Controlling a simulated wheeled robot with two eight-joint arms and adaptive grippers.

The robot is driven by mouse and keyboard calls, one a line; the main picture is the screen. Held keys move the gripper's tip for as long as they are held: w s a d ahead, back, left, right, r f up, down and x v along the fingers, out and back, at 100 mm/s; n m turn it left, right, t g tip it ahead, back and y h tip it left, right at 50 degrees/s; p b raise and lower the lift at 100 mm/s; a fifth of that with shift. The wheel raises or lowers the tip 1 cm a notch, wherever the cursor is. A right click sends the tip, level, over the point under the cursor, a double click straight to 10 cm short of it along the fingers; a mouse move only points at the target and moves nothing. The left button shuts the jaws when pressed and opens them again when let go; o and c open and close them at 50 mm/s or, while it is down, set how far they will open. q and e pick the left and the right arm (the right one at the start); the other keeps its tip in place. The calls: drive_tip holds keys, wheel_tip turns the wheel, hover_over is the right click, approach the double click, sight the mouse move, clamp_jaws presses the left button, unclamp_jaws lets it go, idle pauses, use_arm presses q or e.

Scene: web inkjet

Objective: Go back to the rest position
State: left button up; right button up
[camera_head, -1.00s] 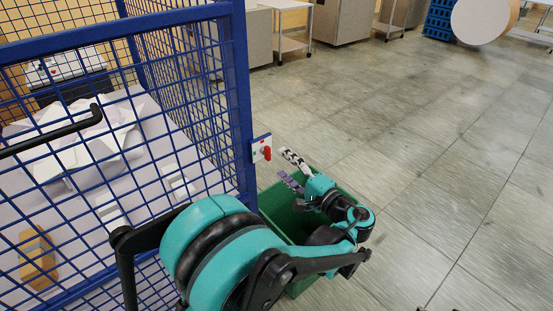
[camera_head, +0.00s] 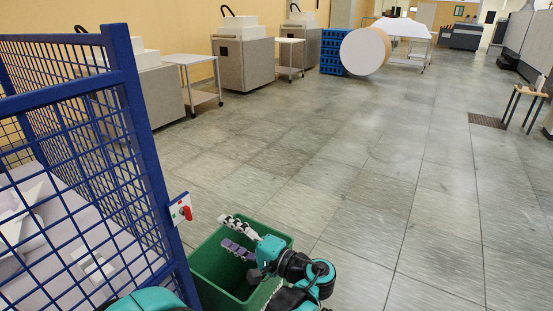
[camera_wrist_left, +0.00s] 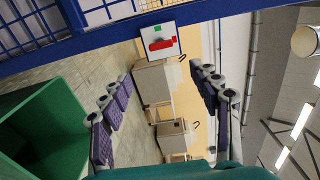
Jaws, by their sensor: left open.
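My left gripper (camera_head: 238,238) is open, its two fingers apart with nothing between them. It is above the green bin (camera_head: 216,262) in the head view, just right of the blue cage. In the left wrist view the open fingers (camera_wrist_left: 160,105) show at both sides. A red switch on a white plate (camera_head: 181,209) is fixed to the cage post, left of the gripper. The switch (camera_wrist_left: 160,44) also shows beyond the fingers in the left wrist view, apart from them. My right gripper is not in view.
The blue mesh cage (camera_head: 145,120) stands close at the left, with white sheets inside. Grey cabinets (camera_head: 243,62) and small carts (camera_head: 197,80) line the back wall. A large roll (camera_head: 362,52) stands by blue crates (camera_head: 331,50).

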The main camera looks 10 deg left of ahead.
use_arm(q)
drive_tip(key=s+a+f+g+h, duration=0.2)
drive_tip(key=s+a+f+h, duration=0.3)
drive_tip(key=s+f+h, duration=0.25)
drive_tip(key=s+d+f+n+t+h, duration=0.2)
drive_tip(key=s+d+f+n+h, duration=0.1)
drive_tip(key=s+d+h, duration=0.4)
drive_tip(key=shift+d+f+n+h, duration=0.3)
drive_tip(key=shift+d+n+h, duration=0.1)
drive_tip(key=shift+n+h, duration=0.55)
